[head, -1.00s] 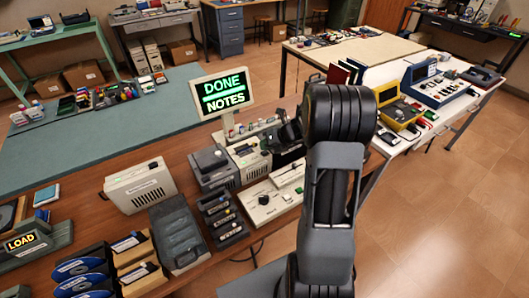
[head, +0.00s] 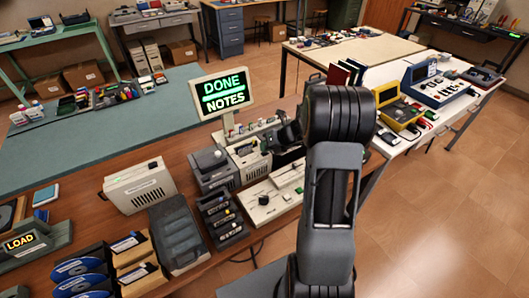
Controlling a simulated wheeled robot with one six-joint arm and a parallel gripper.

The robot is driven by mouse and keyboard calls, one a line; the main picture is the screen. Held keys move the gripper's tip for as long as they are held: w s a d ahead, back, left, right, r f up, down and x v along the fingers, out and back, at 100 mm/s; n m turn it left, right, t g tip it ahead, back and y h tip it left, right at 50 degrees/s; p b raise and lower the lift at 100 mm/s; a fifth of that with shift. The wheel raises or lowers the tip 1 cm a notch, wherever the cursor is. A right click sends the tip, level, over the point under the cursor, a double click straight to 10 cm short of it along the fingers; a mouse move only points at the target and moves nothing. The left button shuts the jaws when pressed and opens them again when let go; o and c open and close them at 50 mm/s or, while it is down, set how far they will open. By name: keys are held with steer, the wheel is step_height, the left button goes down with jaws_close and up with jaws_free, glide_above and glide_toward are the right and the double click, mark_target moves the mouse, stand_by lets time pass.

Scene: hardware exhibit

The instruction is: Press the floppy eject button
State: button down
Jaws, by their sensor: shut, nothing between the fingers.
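My gripper (head: 269,146) is small and dark in the head view, at the end of my wrist left of my large black elbow joint. It is over the back of the cream vented box (head: 248,157); I cannot tell whether it touches it. The fingers look closed with nothing between them, though they are hard to make out. A grey box (head: 213,168) stands just left of it. The floppy eject button is too small to tell, and I cannot say for sure which box is the floppy drive. Several dark disks with blue labels (head: 82,268) stand at the front left.
A lit sign reading DONE NOTES (head: 223,94) rises behind the boxes. A dark slotted stack (head: 222,218), a flat cream panel (head: 270,201) and a beige vented case (head: 139,187) crowd the brown bench. A LOAD display (head: 21,242) is at left. The green mat (head: 110,130) has free room.

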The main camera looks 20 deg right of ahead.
steer(key=shift+r+p, duration=0.8)
steer(key=shift+p, duration=0.15)
steer(key=shift+r, duration=0.1)
step_height(320, 180, up, 5)
steer(key=p, duration=0.5)
stand_by(0.7)
